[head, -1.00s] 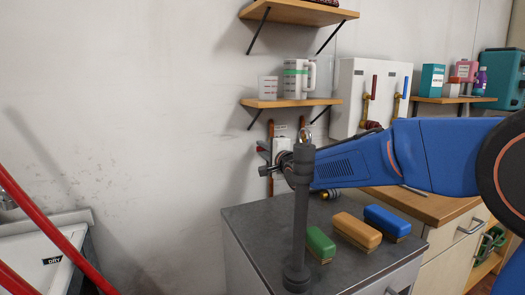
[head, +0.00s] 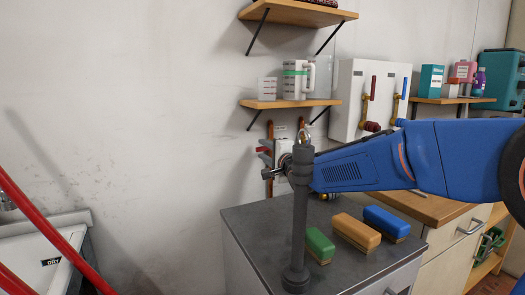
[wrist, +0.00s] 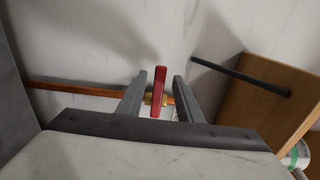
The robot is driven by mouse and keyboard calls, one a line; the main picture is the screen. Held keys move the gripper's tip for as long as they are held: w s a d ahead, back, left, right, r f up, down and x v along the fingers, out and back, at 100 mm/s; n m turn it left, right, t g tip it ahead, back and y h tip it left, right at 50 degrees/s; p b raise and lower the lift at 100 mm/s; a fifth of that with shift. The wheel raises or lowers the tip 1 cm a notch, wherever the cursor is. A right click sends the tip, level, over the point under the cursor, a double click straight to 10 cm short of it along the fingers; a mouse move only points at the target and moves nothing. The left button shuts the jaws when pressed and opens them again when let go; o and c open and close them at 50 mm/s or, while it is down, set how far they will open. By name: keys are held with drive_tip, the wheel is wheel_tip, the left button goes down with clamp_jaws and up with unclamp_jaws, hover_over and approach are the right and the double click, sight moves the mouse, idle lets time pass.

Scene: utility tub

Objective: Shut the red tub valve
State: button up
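A red valve handle (wrist: 159,92) sits on a brass fitting of a copper pipe in the wrist view. The handle lies across the line of the pipe there. My gripper (wrist: 160,76) is open, with one finger on each side of the handle. Gaps show on both sides, and I cannot tell how deep the handle is between the fingers. In the head view a small bit of the red handle (head: 262,150) shows at the wall, just above my gripper (head: 267,168). A grey post partly hides my wrist there.
The grey post (head: 299,225) stands on a dark counter (head: 255,235) with green, orange and blue brushes or blocks. A wooden shelf (head: 290,103) holds a mug above the valve. A white panel (head: 345,95) carries other red and blue levers. A basin is at the left.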

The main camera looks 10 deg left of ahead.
drive_tip(key=v, duration=1.5)
drive_tip(key=shift+d, duration=0.2)
drive_tip(key=shift+s, duration=0.15)
